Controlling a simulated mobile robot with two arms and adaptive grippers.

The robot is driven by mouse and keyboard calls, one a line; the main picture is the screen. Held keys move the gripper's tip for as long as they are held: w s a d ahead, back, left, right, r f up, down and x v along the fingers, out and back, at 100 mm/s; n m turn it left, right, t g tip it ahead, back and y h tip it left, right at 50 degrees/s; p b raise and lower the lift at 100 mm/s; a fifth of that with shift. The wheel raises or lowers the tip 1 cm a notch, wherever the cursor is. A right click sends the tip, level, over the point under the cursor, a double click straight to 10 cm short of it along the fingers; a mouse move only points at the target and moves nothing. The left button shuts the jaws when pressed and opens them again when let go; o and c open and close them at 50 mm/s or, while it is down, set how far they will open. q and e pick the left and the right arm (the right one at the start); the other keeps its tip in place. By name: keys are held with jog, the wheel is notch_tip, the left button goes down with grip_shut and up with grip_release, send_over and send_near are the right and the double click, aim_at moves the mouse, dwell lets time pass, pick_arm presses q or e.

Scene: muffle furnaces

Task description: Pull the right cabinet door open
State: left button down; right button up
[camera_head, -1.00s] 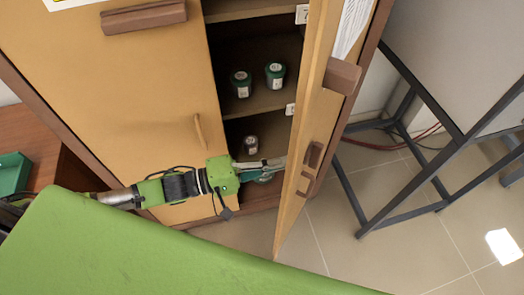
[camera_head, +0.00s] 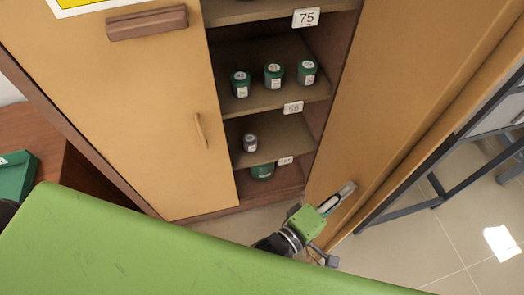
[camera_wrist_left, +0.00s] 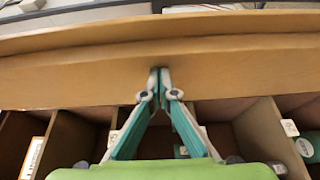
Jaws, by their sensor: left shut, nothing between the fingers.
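The right cabinet door (camera_head: 410,75) stands wide open, swung out to the right, with its inner face towards me. My left gripper (camera_head: 346,190) is shut and empty, with its fingertips at the lower part of the door's inner face. In the left wrist view the closed fingertips (camera_wrist_left: 160,72) meet or nearly meet the wooden door panel (camera_wrist_left: 60,75); I cannot tell if they touch. The door's outer handle is hidden. The left cabinet door (camera_head: 130,90) is closed. My right gripper is not in view.
The open cabinet holds shelves with several green-lidded jars (camera_head: 273,76) and number labels (camera_head: 306,17). A dark metal frame (camera_head: 440,190) stands close to the right of the door. Tiled floor (camera_head: 430,245) is free at the lower right.

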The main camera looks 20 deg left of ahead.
aim_at(358, 195)
pick_arm(q)
jog(key=shift+w+d, duration=0.15)
jog(key=shift+d, duration=0.85)
jog(key=shift+w+d, duration=0.15)
jog(key=shift+d, duration=0.85)
jog(key=shift+a, duration=0.1)
